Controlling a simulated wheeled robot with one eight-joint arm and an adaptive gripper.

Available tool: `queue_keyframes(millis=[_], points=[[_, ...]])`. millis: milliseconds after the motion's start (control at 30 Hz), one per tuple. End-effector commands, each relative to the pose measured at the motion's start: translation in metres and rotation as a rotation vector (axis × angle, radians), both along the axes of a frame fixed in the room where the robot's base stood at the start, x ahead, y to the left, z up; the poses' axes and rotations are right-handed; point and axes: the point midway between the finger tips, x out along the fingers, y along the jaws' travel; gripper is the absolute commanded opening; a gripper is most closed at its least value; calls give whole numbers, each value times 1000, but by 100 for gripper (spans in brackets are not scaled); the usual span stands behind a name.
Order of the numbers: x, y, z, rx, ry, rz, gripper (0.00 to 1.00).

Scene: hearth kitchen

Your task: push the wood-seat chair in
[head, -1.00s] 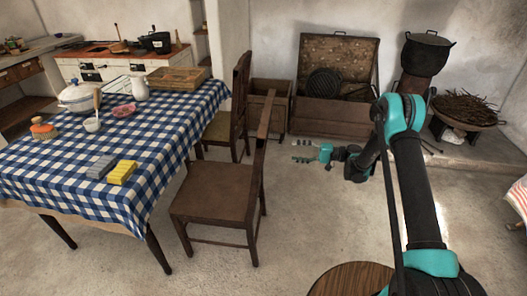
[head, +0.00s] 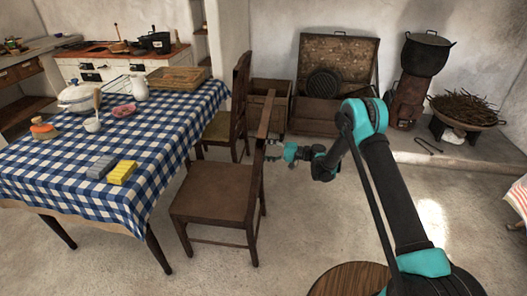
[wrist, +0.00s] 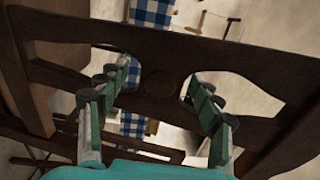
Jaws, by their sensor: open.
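The wood-seat chair (head: 213,192), dark brown with a plain seat, stands beside the table's right side, its seat toward the table and its back (head: 265,135) to the right. The blue-checked table (head: 130,140) is to its left. My gripper (head: 276,151) is open at the right of the chair back, at its upper part.
A second chair (head: 222,128) with an olive seat stands behind, near the table. A round wooden top (head: 350,280) is at the front. An open chest (head: 318,112) and a drawer box (head: 268,95) stand by the wall. Floor between the chair and hearth is clear.

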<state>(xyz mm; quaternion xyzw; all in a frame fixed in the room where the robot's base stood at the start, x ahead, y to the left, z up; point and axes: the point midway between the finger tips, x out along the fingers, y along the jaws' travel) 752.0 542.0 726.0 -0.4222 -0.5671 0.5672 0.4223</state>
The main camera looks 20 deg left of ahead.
Motion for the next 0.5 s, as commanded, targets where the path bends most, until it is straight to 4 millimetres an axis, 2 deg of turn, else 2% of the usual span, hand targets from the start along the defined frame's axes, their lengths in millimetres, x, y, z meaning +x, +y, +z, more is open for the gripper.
queue_keyframes(millis=[133,400,433,500], points=[[-3,9,0,0,0,0,66],[-3,11,0,0,0,0,66],[-3,11,0,0,0,0,64],[-3,11,0,0,0,0,56]])
